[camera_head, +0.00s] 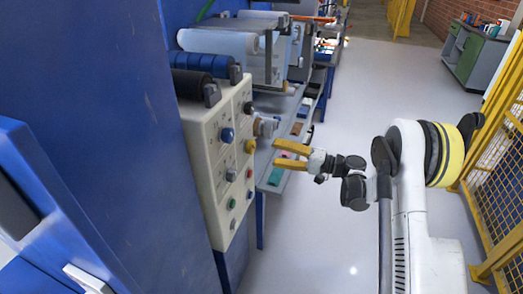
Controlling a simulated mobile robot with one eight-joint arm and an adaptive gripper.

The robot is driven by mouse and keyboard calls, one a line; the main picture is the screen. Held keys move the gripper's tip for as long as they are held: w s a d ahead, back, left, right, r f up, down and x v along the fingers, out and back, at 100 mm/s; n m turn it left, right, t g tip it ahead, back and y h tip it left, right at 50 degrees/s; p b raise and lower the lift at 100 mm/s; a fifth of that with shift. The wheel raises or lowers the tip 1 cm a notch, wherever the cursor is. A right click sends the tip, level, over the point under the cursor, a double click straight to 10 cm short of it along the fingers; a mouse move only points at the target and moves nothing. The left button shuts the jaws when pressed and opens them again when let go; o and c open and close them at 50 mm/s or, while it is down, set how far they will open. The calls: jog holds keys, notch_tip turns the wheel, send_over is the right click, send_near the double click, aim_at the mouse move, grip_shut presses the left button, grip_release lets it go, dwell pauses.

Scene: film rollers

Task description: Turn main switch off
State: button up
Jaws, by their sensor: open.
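A beige control panel (206,150) stands upright at the left centre, on the side of the blue machine. It bears several round knobs and buttons, among them a blue knob (227,135), a yellow knob (250,146), a red button (250,173) and a green button (232,204). I cannot tell which one is the main switch, and no label is readable. My gripper (277,153) is to the right of the panel, near the yellow knob's height. Its two yellow fingers are apart and point left towards the panel. Nothing shows between them.
A large blue cabinet (90,80) fills the left. Film rollers (215,42) and a narrow bench run behind the panel. A yellow mesh fence (490,170) stands at the right, behind my arm. Grey floor (350,85) is clear in the middle.

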jog(key=shift+v, duration=1.45)
